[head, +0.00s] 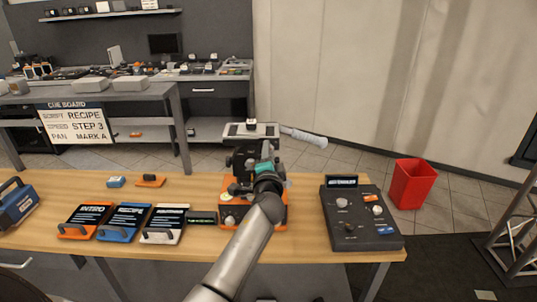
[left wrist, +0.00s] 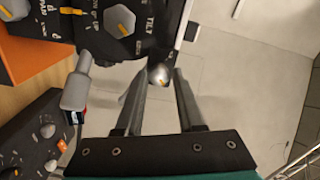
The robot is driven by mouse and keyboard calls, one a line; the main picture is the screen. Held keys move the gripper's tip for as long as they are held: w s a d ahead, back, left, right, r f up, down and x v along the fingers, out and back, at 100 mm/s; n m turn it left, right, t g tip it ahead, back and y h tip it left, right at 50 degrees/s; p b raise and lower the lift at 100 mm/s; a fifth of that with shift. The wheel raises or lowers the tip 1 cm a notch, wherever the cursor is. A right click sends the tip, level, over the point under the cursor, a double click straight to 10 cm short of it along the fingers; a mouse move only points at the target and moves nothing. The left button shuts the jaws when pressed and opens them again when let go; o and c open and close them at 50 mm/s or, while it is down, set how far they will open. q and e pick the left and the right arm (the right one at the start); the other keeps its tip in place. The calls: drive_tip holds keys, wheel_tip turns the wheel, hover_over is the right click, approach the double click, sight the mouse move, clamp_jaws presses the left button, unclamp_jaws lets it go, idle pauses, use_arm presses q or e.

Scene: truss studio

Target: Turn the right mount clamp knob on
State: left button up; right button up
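The camera mount (head: 240,160) is a dark device with a pale top plate and an orange base, on the wooden table. My left gripper (left wrist: 159,80), teal at its body, is at the mount's right side in the head view. No label shows on this knob. A larger grey knob (left wrist: 120,20) marked TILT is nearby. My right gripper is not in view.
A pale handle (head: 303,136) sticks out right from the mount. A black control panel (head: 350,238) stands to the right, beside a red bin (head: 411,183) on the floor. Several coloured cards with handles, one blue (head: 123,222), lie left of the mount.

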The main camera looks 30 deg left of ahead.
use_arm(q)
drive_tip(key=o, duration=0.3)
drive_tip(key=shift+o, duration=0.2)
drive_tip(key=v, duration=1.5)
drive_tip(key=shift+d, duration=0.15)
drive_tip(key=shift+f, duration=0.1)
